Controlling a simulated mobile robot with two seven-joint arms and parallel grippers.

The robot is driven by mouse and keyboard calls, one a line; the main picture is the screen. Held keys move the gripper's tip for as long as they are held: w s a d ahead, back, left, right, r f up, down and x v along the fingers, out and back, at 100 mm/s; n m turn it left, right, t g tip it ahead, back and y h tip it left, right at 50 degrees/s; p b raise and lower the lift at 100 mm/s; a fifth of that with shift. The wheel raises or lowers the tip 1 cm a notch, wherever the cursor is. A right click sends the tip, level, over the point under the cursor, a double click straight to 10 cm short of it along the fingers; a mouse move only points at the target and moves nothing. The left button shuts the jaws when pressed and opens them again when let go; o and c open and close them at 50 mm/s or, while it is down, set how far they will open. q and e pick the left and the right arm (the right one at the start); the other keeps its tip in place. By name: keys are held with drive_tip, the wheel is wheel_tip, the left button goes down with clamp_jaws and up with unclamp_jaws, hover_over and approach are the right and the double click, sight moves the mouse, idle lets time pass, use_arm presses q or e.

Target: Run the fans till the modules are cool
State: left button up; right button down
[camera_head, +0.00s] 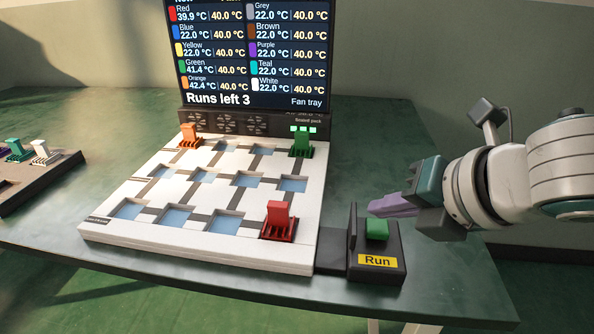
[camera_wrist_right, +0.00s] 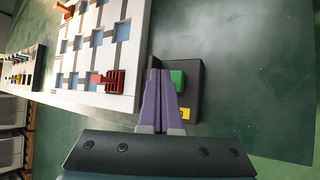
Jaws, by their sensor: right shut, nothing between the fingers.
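The white fan tray (camera_head: 120,230) holds an orange module (camera_head: 189,136) at its back left, a green module (camera_head: 301,142) at its back right and a red module (camera_head: 278,221) at its front right. Its other pockets show blue and empty. The display (camera_head: 250,55) reads Red 39.9, Green 41.4, Orange 42.4, each beside 40.0, the other colours 22.0, and "Runs left 3". The green Run button (camera_head: 376,229) sits on a black box right of the tray. My right gripper (camera_head: 372,207) is shut and empty, just above and beside the button; contact is not clear. My left gripper is out of view.
A dark rack (camera_head: 40,180) at the left holds teal, white and purple modules. A strip with lit green lights (camera_head: 303,129) runs below the display. The green table (camera_head: 450,285) is clear to the right of the button box.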

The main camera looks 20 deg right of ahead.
sight(382, 232)
drive_tip(key=shift+f, duration=0.15)
drive_tip(key=shift+f, duration=0.3)
drive_tip(key=shift+f, duration=0.5)
idle(0.7)
drive_tip(key=shift+r, duration=0.1)
drive_tip(key=shift+r+p, duration=0.8)
drive_tip(key=shift+p, duration=0.15)
wheel_tip(382, 232, up, 5)
drive_tip(key=p, duration=0.6)
drive_tip(key=shift+r, duration=0.1)
